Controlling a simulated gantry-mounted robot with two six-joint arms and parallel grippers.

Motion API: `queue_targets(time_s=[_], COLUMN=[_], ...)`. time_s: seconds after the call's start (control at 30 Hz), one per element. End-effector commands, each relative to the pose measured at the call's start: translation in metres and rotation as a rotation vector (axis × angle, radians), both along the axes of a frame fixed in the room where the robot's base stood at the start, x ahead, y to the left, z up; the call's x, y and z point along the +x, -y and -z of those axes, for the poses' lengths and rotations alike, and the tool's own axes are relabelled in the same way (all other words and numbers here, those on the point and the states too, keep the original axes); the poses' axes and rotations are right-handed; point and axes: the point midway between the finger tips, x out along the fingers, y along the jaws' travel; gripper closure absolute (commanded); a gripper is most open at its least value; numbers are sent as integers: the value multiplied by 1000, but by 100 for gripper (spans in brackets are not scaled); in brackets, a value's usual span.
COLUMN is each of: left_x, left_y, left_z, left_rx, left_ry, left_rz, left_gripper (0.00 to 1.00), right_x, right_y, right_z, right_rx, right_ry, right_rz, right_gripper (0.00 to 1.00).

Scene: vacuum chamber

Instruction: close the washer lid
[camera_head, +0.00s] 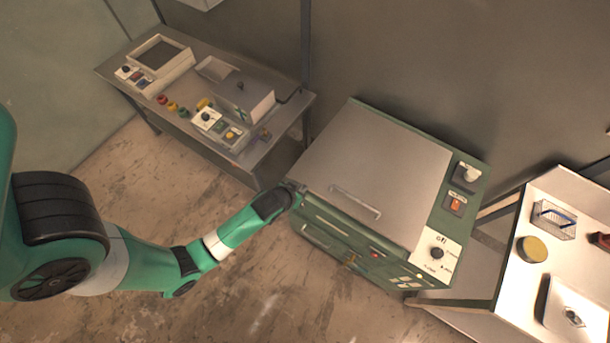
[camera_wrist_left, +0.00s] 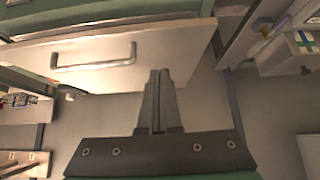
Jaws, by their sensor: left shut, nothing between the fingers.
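The washer (camera_head: 340,238) is a green box-shaped machine in the middle of the head view. Its flat grey lid (camera_head: 385,150) lies over the top, with a bar handle (camera_head: 355,202) near the front edge. I cannot tell whether the lid is fully seated. My left gripper (camera_head: 297,188) is at the lid's front left corner. In the left wrist view the lid (camera_wrist_left: 185,48) and its handle (camera_wrist_left: 95,62) show to the left of the gripper (camera_wrist_left: 160,75). Its fingers are together and empty; contact with the lid is unclear. My right gripper is not in view.
A control panel (camera_head: 437,250) with knobs runs along the washer's right side. A grey table (camera_head: 240,165) with small devices stands at the back left. A white-topped table (camera_head: 510,285) with a wire basket (camera_head: 553,220) and a yellow round item (camera_head: 532,249) stands at the right.

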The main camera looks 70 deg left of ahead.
Motion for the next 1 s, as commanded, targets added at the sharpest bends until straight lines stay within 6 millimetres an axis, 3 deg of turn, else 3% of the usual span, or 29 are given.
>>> queue_targets(time_s=[0.03, 0.4, 0.5, 1.0], left_x=[5, 47, 44, 42], left_y=[-3, -31, -29, -27], left_z=[14, 78, 94, 105], left_rx=[1, 1, 0, 0], left_ry=[2, 2, 0, 0], left_rz=[-1, -1, 1, 3], left_gripper=[100, 100, 100, 100], right_x=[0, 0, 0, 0], right_y=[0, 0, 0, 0], right_z=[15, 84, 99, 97], right_rx=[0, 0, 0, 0], right_ry=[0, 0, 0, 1], right_rz=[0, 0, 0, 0], right_gripper=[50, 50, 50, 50])
